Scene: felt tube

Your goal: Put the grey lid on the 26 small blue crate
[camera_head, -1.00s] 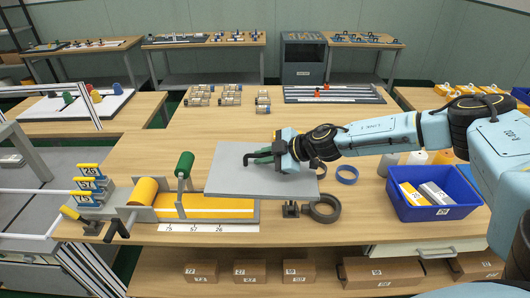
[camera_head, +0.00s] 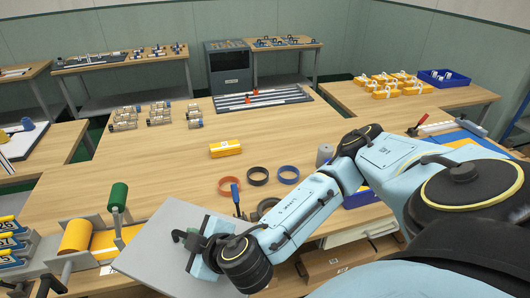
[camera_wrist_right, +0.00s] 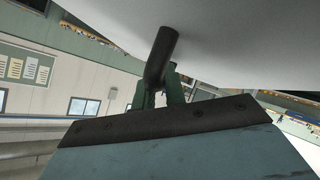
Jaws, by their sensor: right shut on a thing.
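My right gripper (camera_head: 190,240) is shut on the dark handle of the grey lid (camera_head: 150,232), a flat plate held above the front left of the wooden table. The right wrist view shows the green fingers (camera_wrist_right: 165,95) around the dark handle bar (camera_wrist_right: 158,58), with the lid's pale underside or face (camera_wrist_right: 230,35) filling the top. A blue crate (camera_head: 362,197) stands at the table's right; my right arm hides most of it, and its number and contents cannot be read. My left gripper is not in view.
A yellow roller device (camera_head: 76,238) with a green-handled upright (camera_head: 118,196) stands close left of the lid. Another blue crate (camera_head: 443,78) is on the far right table.

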